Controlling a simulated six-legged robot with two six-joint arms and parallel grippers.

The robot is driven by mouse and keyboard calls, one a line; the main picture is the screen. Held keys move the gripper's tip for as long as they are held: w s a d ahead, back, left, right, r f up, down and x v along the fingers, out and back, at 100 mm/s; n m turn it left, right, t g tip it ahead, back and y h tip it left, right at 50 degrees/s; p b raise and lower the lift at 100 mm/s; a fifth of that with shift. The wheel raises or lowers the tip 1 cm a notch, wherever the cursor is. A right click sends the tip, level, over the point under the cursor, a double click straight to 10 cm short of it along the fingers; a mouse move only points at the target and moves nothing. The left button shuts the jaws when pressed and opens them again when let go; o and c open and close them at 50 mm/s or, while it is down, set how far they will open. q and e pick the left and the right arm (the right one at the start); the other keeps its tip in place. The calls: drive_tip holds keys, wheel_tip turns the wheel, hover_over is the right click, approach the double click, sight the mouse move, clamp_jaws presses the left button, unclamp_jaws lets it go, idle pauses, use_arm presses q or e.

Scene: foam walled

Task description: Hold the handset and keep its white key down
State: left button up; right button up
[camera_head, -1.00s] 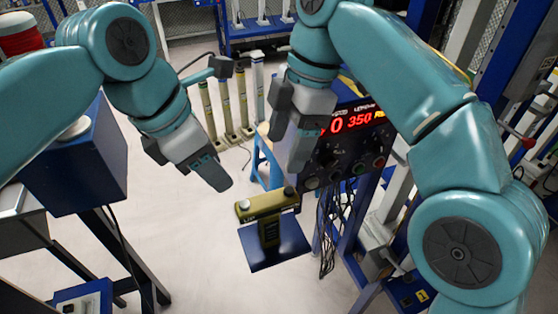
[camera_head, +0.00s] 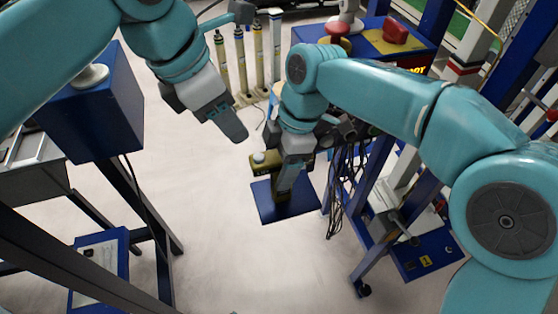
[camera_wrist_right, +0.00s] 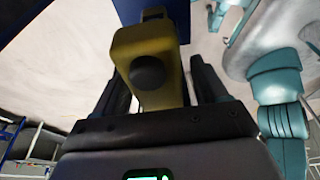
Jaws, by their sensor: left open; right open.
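The olive-yellow handset (camera_head: 257,171) stands above a small blue plate (camera_head: 270,213) in the head view. A pale round key (camera_head: 259,157) shows at its left end; my right gripper hides its right part. My right gripper (camera_head: 287,184) is open and points down at the handset. In the right wrist view its open fingers (camera_wrist_right: 160,84) lie on either side of the handset (camera_wrist_right: 150,45), whose dark round knob (camera_wrist_right: 148,72) faces the camera. I cannot tell whether the fingers touch it. My left gripper (camera_head: 224,117) is open and empty, up and left of the handset.
A blue box (camera_head: 90,110) on a dark stand is at the left. A blue-topped console (camera_head: 368,40) with red parts stands behind my right arm. Black cables (camera_head: 340,190) hang right of the plate. Several upright posts (camera_head: 257,50) stand behind. The floor in front is clear.

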drive_tip(key=shift+s, duration=0.1)
drive_tip(key=shift+f, duration=0.1)
drive_tip(key=c, duration=1.1)
use_arm(q)
clamp_jaws()
use_arm(e)
drive_tip(key=shift+c, duration=0.2)
idle(0.5)
